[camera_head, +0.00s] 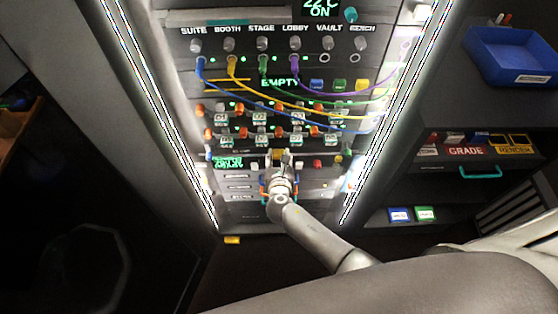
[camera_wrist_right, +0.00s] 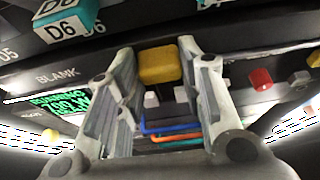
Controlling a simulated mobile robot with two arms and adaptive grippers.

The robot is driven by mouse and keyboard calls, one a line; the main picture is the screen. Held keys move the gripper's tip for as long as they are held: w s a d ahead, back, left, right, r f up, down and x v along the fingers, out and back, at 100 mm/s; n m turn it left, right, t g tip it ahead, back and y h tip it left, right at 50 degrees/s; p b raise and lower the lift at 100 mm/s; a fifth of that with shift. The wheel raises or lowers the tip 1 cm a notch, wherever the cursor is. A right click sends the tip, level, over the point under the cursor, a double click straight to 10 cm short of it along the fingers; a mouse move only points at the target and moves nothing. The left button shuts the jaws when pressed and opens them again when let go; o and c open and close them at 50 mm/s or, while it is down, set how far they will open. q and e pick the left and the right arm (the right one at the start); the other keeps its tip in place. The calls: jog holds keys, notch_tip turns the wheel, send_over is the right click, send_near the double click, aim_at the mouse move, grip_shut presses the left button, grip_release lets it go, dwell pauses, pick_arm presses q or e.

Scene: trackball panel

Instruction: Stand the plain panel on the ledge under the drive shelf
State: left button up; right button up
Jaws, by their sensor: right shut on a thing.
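My right gripper (camera_head: 280,166) is at the lower part of the rack, below the rows of labelled drives (camera_head: 261,118). In the right wrist view its two fingers (camera_wrist_right: 158,62) close on a yellow knob (camera_wrist_right: 160,66) between them. The knob is in front of a dark strip marked BLANK (camera_wrist_right: 58,76), which looks like the plain panel. I cannot tell whether the knob is fixed to it. A white-faced block marked D6 (camera_wrist_right: 64,24) shows just above the strip. The ledge cannot be told apart clearly. My left gripper is not in view.
Several coloured cables (camera_head: 310,108) hang across the rack above. A green display (camera_head: 229,162) is left of the gripper and a red knob (camera_head: 317,163) right of it. Bright light strips edge the rack. A blue bin (camera_head: 512,55) stands on the right-hand unit.

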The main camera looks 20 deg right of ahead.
jog(key=shift+w+d, duration=0.2)
jog(key=shift+w, duration=0.45)
jog(key=o, duration=1.3)
jog(key=shift+s, duration=0.15)
jog(key=v, duration=1.2)
